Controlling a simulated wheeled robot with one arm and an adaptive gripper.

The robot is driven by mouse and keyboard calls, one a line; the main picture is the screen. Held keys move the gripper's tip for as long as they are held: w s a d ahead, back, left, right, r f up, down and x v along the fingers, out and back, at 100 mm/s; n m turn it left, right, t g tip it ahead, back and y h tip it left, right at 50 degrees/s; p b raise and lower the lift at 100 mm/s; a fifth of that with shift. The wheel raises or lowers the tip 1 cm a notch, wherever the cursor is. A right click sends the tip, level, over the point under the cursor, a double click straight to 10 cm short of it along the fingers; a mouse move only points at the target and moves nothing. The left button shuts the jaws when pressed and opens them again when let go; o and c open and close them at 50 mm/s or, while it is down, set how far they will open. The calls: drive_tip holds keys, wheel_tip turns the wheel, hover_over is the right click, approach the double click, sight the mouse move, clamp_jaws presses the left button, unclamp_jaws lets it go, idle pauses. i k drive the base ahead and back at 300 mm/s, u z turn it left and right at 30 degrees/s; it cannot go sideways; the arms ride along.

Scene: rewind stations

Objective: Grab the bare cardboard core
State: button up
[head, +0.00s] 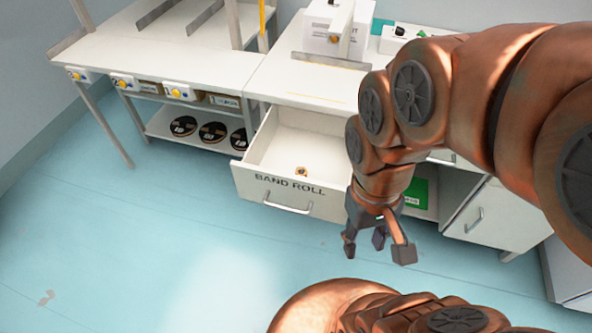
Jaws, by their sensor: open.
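A small brown piece, which looks like the bare cardboard core (301,172), lies on the floor of an open white drawer (288,134) near its front. It is too small to make out in detail. The drawer front is lettered "BAND ROLL" and has a handle. My gripper (377,249) hangs fingers down in front of the bench, to the right of the drawer front. It is open, its fingers are spread, and nothing is between them. It is apart from the brown piece.
The bench top (290,85) above the drawer carries a white box-like machine (328,38). Several black rolls (213,132) lie on a low shelf at left. A cabinet door with a handle (475,218) is at right. The blue floor (110,235) at front left is clear.

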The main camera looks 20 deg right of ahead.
sight(305, 175)
drive_tip(key=u, duration=2.65)
drive_tip(key=k, duration=0.55)
drive_tip(key=z, duration=1.25)
drive_tip(key=i, duration=0.5)
